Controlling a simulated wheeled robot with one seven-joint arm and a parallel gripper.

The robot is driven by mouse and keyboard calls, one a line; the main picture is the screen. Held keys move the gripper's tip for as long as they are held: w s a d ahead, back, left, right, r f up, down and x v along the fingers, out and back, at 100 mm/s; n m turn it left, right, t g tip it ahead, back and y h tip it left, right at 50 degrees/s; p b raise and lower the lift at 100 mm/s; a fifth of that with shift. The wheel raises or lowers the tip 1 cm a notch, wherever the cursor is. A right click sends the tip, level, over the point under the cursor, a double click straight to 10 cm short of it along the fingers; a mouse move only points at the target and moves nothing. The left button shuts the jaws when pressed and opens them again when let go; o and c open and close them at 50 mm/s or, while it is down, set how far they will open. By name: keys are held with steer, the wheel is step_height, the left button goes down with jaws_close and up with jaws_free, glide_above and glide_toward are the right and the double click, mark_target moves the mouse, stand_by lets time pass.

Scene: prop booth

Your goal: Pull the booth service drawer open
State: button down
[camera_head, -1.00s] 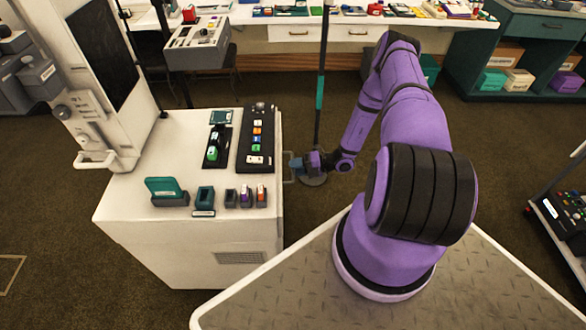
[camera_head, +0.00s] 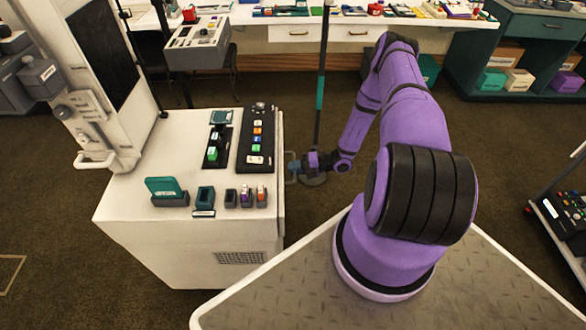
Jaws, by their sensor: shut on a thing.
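The booth service drawer (camera_head: 280,190) is on the right side of the white booth cabinet (camera_head: 150,235). Its front is seen almost edge-on and stands slightly out from the cabinet side. A thin handle (camera_head: 289,177) sticks out from it to the right. My gripper (camera_head: 294,166) is shut on this handle, at the end of my purple arm. The fingers are small in this view, and the drawer's inside cannot be seen.
A dark button panel (camera_head: 257,138) and several small holders lie on the cabinet top. Carpet (camera_head: 310,215) is clear to the right of the drawer.

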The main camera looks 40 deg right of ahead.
steer(key=f+v, duration=0.2)
steer(key=v, duration=1.1)
steer(key=f+v, duration=0.3)
steer(key=v, duration=0.9)
steer(key=shift+v, duration=0.85)
steer(key=shift+f, duration=0.2)
steer(key=c, duration=1.2)
jaws_free()
steer(key=shift+o, duration=0.2)
steer(key=v, duration=1.1)
